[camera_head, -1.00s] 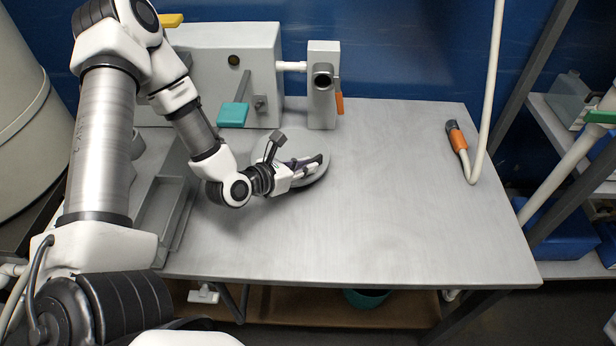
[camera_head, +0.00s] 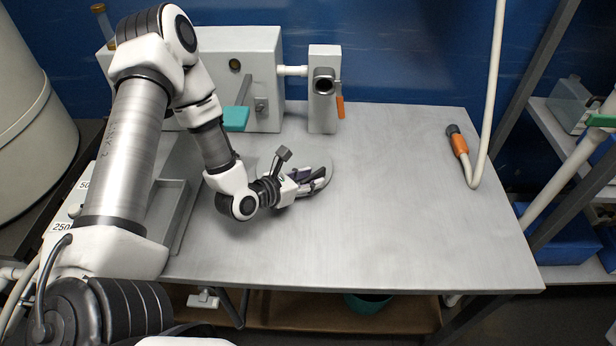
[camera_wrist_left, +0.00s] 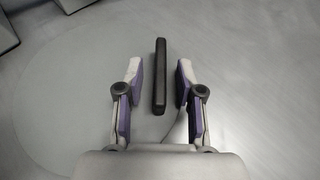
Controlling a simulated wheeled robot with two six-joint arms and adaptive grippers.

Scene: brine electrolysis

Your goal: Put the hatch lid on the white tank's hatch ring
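The hatch lid (camera_head: 327,180) is a flat grey disc lying on the metal table, partly covered by my left gripper in the head view. In the left wrist view the lid (camera_wrist_left: 75,85) fills much of the picture, with a dark bar handle (camera_wrist_left: 160,75) standing on it. My left gripper (camera_wrist_left: 159,68) is open, with its purple-padded fingers on either side of the handle and a gap showing at each side. In the head view the left gripper (camera_head: 313,178) is low over the lid. A large pale tank (camera_head: 28,120) stands at the far left; no hatch ring shows on its visible part. My right gripper is out of view.
A grey box with a teal handle (camera_head: 236,118) and a post with an orange lever (camera_head: 324,95) stand at the table's back. A grey tray (camera_head: 176,212) lies left. A hose with an orange nozzle (camera_head: 458,144) lies right. The table's middle is clear.

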